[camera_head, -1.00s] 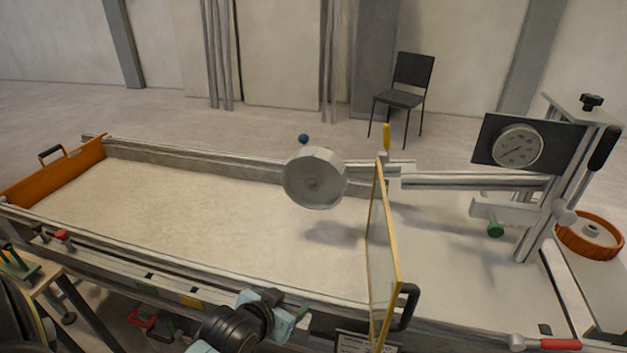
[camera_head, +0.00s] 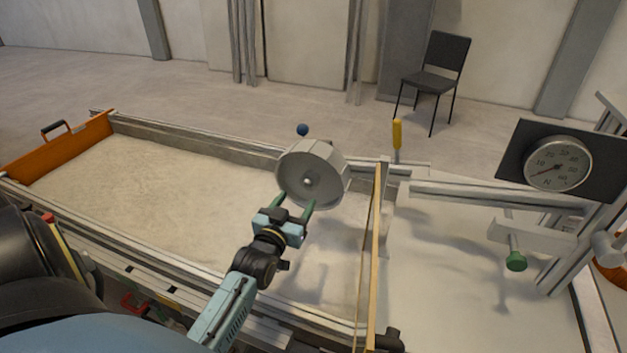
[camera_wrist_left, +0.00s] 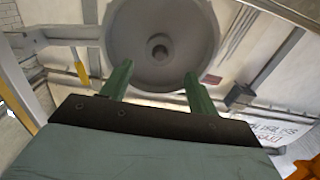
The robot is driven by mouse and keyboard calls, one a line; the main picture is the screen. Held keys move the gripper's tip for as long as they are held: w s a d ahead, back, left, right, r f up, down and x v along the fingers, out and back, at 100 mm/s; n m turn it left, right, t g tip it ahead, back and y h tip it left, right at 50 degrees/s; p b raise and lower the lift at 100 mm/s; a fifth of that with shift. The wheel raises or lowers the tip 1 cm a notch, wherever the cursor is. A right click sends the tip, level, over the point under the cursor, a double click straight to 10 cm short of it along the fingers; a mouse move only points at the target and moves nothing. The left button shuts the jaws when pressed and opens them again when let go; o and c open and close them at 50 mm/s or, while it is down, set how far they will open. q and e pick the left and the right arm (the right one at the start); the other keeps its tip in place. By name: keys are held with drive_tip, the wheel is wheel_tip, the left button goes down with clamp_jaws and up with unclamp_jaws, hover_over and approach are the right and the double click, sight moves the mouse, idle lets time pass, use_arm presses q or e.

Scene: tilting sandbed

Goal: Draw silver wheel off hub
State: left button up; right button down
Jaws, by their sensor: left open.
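The silver wheel (camera_head: 312,173) hangs above the sandbed, its dished face with a central hub hole toward me. It also shows in the left wrist view (camera_wrist_left: 188,40). My left gripper (camera_head: 292,203) is open, its green fingers pointing up at the wheel's lower edge. In the left wrist view the two fingertips (camera_wrist_left: 158,72) stand apart below the hub opening, overlapping the wheel's lower face. I cannot tell whether they touch it. The hub's support behind the wheel is mostly hidden. My right gripper is not in view.
A yellow-edged clear panel (camera_head: 374,260) stands just right of the wheel. The sandbed's sand (camera_head: 170,190) lies clear to the left. An orange end board (camera_head: 62,148) closes the far left.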

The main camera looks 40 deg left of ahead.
sight(306, 185)
use_arm(q)
drive_tip(key=x, duration=0.1)
drive_tip(key=b+x, duration=0.1)
drive_tip(key=shift+w+a+f, duration=0.1)
drive_tip(key=shift+w+f, duration=0.1)
drive_tip(key=shift+w, duration=0.2)
drive_tip(key=b+x, duration=0.2)
drive_tip(key=x, duration=0.2)
drive_tip(key=shift+w+r, duration=0.1)
drive_tip(key=shift+w, duration=0.25)
drive_tip(key=shift+w+a, duration=0.1)
drive_tip(key=shift+w, duration=0.1)
drive_tip(key=c, duration=0.9)
drive_tip(key=shift+r, duration=0.2)
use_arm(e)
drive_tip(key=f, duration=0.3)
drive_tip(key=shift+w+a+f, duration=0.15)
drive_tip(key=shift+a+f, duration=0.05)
